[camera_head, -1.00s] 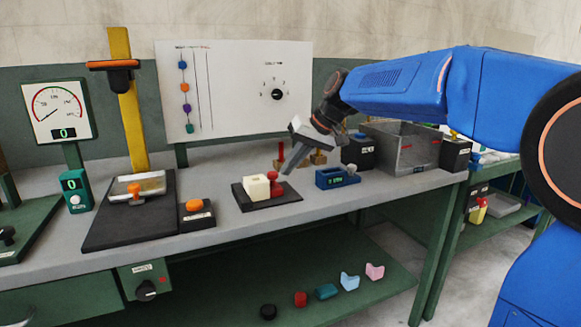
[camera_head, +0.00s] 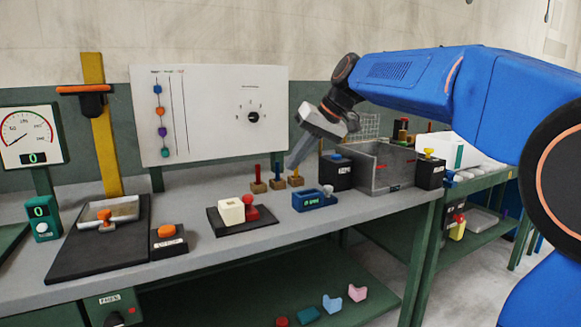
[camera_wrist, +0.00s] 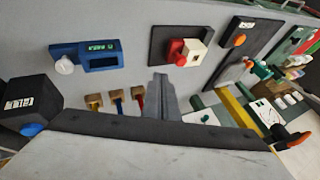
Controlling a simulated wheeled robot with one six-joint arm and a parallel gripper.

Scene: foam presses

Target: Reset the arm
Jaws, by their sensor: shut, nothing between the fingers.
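My gripper (camera_head: 292,163) is shut and empty in the head view. It hangs from my blue arm above the back part of the bench, just above and behind the small wooden blocks with coloured pegs (camera_head: 277,183). In the wrist view the shut fingers (camera_wrist: 160,84) point toward the bench and hold nothing. The cream block and red knob on a black plate (camera_head: 232,210) stand in front and to the left of the gripper. They also show in the wrist view (camera_wrist: 198,50).
A blue device with a display (camera_head: 314,200) and a black box (camera_head: 336,172) stand right of the gripper, beside a grey bin (camera_head: 382,172). A whiteboard (camera_head: 215,95) stands behind. The yellow-post press (camera_head: 102,130) is at left. Foam pieces (camera_head: 357,292) lie on the lower shelf.

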